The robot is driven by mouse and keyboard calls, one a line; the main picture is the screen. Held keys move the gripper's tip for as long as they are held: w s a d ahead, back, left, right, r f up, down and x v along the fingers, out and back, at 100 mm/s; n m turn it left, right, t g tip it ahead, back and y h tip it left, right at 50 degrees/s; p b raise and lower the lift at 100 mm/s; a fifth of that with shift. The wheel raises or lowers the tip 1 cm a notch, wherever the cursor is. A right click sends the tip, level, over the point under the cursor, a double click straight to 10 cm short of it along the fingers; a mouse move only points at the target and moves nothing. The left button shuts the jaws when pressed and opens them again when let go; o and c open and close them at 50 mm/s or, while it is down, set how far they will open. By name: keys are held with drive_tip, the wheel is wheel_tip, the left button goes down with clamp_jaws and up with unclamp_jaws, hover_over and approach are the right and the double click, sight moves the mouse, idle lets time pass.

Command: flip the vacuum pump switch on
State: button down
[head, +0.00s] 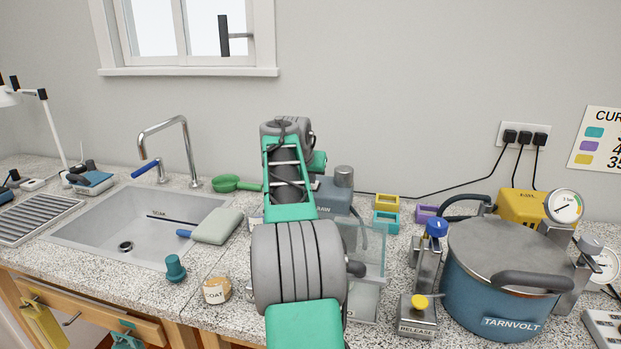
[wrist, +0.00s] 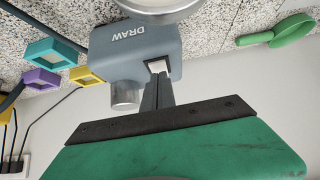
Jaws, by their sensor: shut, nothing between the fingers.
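The vacuum pump is a blue-grey body with a grey cylinder; it stands behind my arm in the head view (head: 335,195), partly hidden. In the wrist view the pump (wrist: 128,50) shows upside down with the word DRAW on it. A small pale switch (wrist: 157,66) sits on its edge. My gripper (wrist: 157,78) is shut and empty, with its fingertips right at the switch. I cannot tell if they touch it, or which way the switch is set. In the head view my arm hides the gripper.
A clear chamber (head: 372,250) stands just right of my arm. Further right are a blue pressure pot (head: 490,290) and a release stand (head: 418,320). Small yellow (head: 387,202), teal (head: 386,222) and purple (head: 425,213) moulds lie behind. A green scoop (head: 228,183) and a sink (head: 125,220) are left.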

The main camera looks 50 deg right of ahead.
drive_tip(key=shift+r, duration=0.15)
drive_tip(key=r+p, duration=0.2)
drive_tip(key=r, duration=0.1)
drive_tip(key=r+p, duration=0.1)
drive_tip(key=p, duration=0.1)
drive_tip(key=shift+a+r, duration=0.2)
drive_tip(key=shift+a, duration=0.05)
drive_tip(key=s+a+f+v, duration=0.1)
drive_tip(key=v, duration=0.8)
drive_tip(key=shift+a+b, duration=0.35)
